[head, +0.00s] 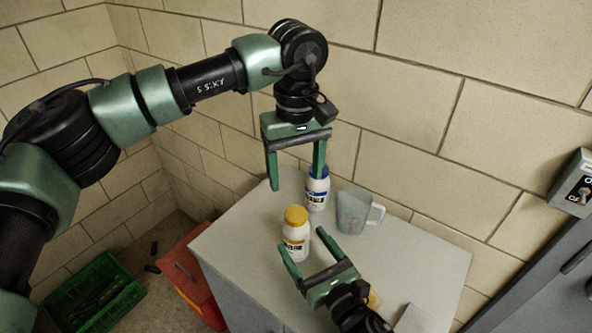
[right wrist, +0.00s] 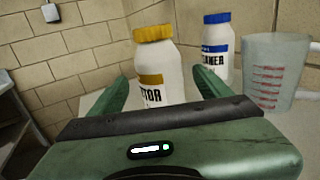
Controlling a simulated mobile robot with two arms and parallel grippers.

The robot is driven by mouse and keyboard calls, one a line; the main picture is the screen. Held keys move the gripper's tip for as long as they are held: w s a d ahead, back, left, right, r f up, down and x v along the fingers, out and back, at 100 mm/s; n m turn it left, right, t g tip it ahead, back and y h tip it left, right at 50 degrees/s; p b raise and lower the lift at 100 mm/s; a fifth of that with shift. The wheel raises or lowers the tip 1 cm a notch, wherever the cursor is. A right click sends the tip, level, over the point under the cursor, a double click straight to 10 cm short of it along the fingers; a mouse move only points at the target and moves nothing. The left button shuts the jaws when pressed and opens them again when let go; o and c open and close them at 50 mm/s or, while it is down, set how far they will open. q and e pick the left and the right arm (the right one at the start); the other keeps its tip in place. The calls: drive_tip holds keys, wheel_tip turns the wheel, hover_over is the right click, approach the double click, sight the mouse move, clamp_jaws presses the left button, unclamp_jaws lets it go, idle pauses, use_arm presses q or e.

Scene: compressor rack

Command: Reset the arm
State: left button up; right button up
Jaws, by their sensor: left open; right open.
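My left gripper (head: 296,182) is open and empty in the head view, pointing down above the back of the white cabinet top. Its right finger overlaps the blue-capped bottle (head: 317,194) in the picture; I cannot tell whether they touch. My right gripper (head: 308,252) is open, low over the cabinet top. The yellow-capped white bottle (head: 296,230) stands upright just beyond its fingers. In the right wrist view this bottle (right wrist: 160,75) appears between the fingertips, with its lower part hidden by the gripper. The blue-capped bottle (right wrist: 217,50) stands upright behind it.
A clear measuring jug (head: 354,212) stands right of the bottles. The white cabinet top (head: 236,247) has free room at left and right. A red toolbox (head: 190,270) and a green crate (head: 97,296) are on the floor at left. A switch box (head: 576,183) is at far right.

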drive_tip(key=shift+s+d, duration=0.2)
drive_tip(key=shift+s, duration=0.1)
drive_tip(key=shift+r, duration=0.1)
